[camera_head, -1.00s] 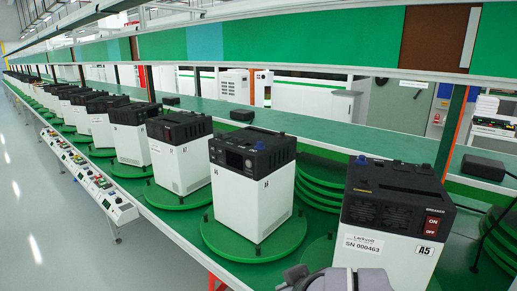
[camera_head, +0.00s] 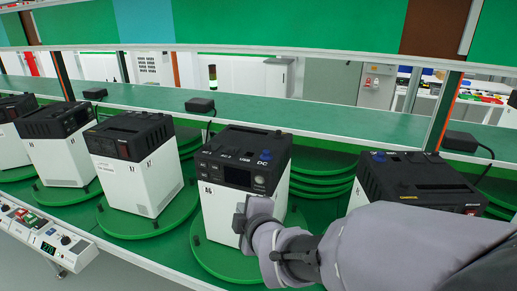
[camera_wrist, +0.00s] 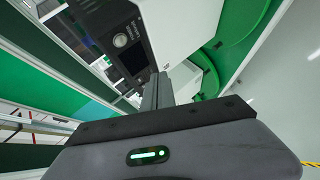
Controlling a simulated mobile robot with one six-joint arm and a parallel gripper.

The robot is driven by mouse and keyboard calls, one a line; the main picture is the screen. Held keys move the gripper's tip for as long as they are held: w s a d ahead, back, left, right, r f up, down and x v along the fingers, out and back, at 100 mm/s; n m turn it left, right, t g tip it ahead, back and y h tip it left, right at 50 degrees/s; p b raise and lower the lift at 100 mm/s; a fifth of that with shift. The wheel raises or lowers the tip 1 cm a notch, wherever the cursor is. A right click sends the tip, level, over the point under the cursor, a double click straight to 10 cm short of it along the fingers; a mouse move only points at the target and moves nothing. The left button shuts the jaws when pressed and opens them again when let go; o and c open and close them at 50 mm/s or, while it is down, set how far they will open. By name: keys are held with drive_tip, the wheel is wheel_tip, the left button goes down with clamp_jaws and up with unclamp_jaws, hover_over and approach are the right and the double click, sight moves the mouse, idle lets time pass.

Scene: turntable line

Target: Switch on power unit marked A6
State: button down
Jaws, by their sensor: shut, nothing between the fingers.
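The power unit marked A6 (camera_head: 221,212) stands on a round green turntable (camera_head: 202,246), a white box with a black top. Its front panel with a screen (camera_head: 237,176) and a round knob faces my side; no ON/OFF breaker shows on the visible faces. My gripper (camera_head: 240,214) is shut and empty, in front of the white lower body; I cannot tell if it touches. My arm hides part of the unit's lower right. In the wrist view my shut fingers (camera_wrist: 157,91) point towards a unit with a black panel (camera_wrist: 118,42) and white body (camera_wrist: 178,28).
Another unit (camera_head: 415,180) stands to the right, partly behind my arm. The unit marked A7 (camera_head: 143,180) and others stand on turntables to the left. A control box (camera_head: 45,238) sits at lower left. A green shelf (camera_head: 300,118) with small black boxes runs behind.

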sight(259, 180)
drive_tip(key=w+d+p, duration=0.3)
drive_tip(key=w, duration=0.5)
idle(0.4)
drive_tip(key=shift+w, duration=0.15)
idle(1.6)
drive_tip(key=shift+w+d, duration=0.2)
drive_tip(key=shift+w, duration=0.15)
